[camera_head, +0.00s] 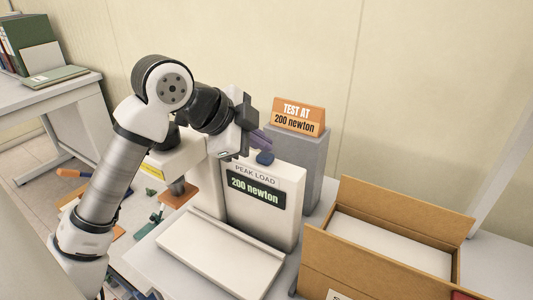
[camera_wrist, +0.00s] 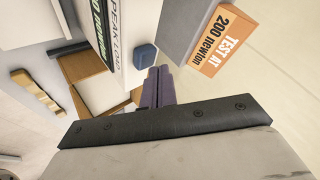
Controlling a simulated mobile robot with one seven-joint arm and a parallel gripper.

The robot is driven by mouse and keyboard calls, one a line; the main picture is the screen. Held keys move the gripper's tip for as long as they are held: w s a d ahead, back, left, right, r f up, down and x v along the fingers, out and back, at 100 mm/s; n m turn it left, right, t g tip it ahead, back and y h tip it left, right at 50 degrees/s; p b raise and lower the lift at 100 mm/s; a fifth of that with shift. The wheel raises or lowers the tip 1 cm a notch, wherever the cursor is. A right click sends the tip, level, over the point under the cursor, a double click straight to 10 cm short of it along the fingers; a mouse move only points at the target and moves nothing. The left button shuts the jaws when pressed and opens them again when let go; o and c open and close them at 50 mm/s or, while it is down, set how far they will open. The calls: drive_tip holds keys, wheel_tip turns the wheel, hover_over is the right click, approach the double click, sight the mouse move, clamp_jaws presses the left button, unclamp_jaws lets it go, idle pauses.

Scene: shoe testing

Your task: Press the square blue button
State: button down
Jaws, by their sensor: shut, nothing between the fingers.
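The square blue button (camera_head: 265,157) sits on top of the white tester (camera_head: 276,222), above its "PEAK LOAD" label. In the wrist view the blue button (camera_wrist: 145,56) shows just beyond the fingertips of my gripper (camera_wrist: 159,70), slightly to the left. I cannot tell whether they touch. The fingers hide part of the tester top behind them.
An orange sign (camera_head: 298,117) reading "TEST AT 200 newton" stands on a grey block (camera_head: 311,165) just right of the button. An open cardboard box (camera_head: 390,240) is at the front right. A white tray-like plate (camera_head: 220,257) lies before the tester. Small tools lie at left.

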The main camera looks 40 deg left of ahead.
sight(259, 155)
drive_tip(key=shift+w+a+r+p, duration=0.1)
drive_tip(key=shift+a+r+p, duration=0.15)
drive_tip(key=shift+r+p, duration=0.6)
drive_tip(key=shift+w+a+r+p, duration=0.1)
drive_tip(key=shift+a+r+p, duration=0.1)
drive_tip(key=shift+r+p, duration=0.6)
drive_tip(key=shift+r, duration=0.3)
drive_tip(key=shift+d, duration=0.1)
